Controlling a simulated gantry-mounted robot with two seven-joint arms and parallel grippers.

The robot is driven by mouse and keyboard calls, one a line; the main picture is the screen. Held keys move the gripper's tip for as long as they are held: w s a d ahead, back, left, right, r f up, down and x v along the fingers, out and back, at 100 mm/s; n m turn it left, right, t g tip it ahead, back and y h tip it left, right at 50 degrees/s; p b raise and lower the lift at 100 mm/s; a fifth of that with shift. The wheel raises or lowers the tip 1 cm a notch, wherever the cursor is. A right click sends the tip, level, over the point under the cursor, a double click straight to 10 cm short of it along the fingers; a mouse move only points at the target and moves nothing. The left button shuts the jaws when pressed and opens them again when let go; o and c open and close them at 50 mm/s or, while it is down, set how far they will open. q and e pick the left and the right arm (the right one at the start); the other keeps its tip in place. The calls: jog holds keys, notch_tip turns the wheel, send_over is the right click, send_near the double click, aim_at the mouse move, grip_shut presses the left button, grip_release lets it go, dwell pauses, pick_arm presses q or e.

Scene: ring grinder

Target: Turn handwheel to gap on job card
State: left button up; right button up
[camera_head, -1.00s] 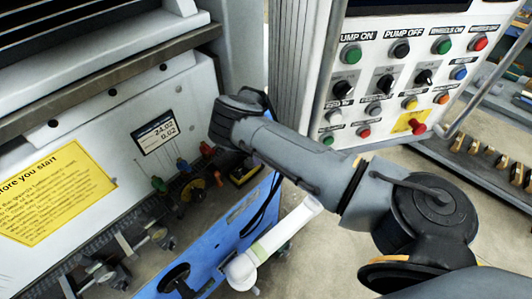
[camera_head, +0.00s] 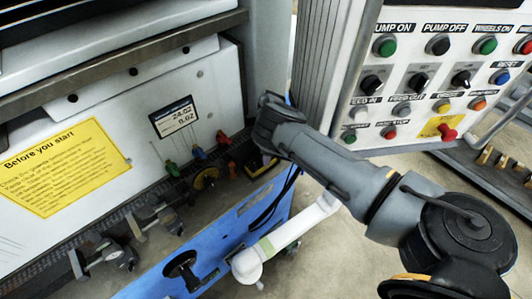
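A small black handwheel (camera_head: 182,266) sits low on the blue panel (camera_head: 225,232) of the grinder. My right arm (camera_head: 350,178) reaches in from the lower right. Its dark end (camera_head: 275,120) is right of the display and seems apart from both wheels. No fingers can be made out there. My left gripper is not in view. No job card can be identified.
A yellow "Before you start" sign (camera_head: 62,167) is on the machine's white front. A control panel (camera_head: 435,85) with buttons and knobs stands at the upper right. A white tube (camera_head: 290,236) with a green band crosses below my arm. Metal fittings (camera_head: 118,250) are at the lower left.

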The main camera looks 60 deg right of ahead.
jog(key=shift+c, duration=0.2)
jog(key=c, duration=1)
